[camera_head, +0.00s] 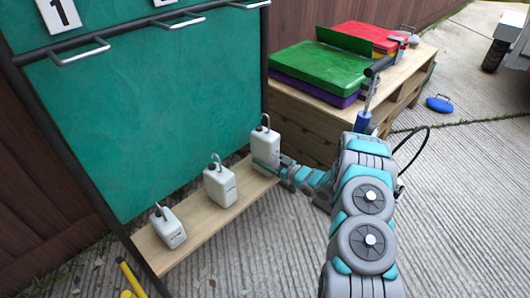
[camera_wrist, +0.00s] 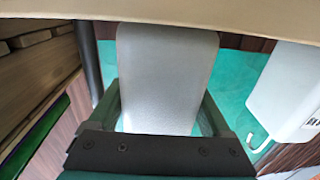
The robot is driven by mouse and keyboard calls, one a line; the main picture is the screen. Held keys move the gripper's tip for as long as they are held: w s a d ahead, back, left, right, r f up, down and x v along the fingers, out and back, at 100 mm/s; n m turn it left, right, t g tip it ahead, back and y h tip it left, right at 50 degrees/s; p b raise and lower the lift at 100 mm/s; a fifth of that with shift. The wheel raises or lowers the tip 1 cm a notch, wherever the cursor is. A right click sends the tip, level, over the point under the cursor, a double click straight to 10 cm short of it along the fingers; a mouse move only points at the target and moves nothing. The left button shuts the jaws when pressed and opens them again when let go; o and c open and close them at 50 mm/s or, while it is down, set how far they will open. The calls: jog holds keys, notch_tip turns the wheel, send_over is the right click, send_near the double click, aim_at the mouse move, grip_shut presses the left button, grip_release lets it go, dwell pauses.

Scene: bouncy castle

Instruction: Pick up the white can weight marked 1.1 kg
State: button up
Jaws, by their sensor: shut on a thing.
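Three white can weights with hooked handles stand on a wooden shelf board (camera_head: 205,222). The tallest can (camera_head: 265,143) is at the far right end, a middle one (camera_head: 220,186) stands nearer, and the smallest (camera_head: 170,230) is at the near left end. Their markings are too small to read. My gripper (camera_head: 272,168) is shut on the tallest can near its lower part. In the wrist view that can (camera_wrist: 165,70) fills the space between the two fingers. The can looks upright at the board; I cannot tell whether its base touches. A neighbouring can (camera_wrist: 285,95) shows at the right.
A teal board (camera_head: 150,110) in a dark frame with metal hooks stands behind the shelf. A wooden pallet table (camera_head: 300,125) with green (camera_head: 305,66) and red pads is behind my arm. A blue-handled item (camera_head: 439,104) lies on the open concrete to the right.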

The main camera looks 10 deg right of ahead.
grip_shut()
jog(key=shift+r, duration=0.1)
dwell(0.4)
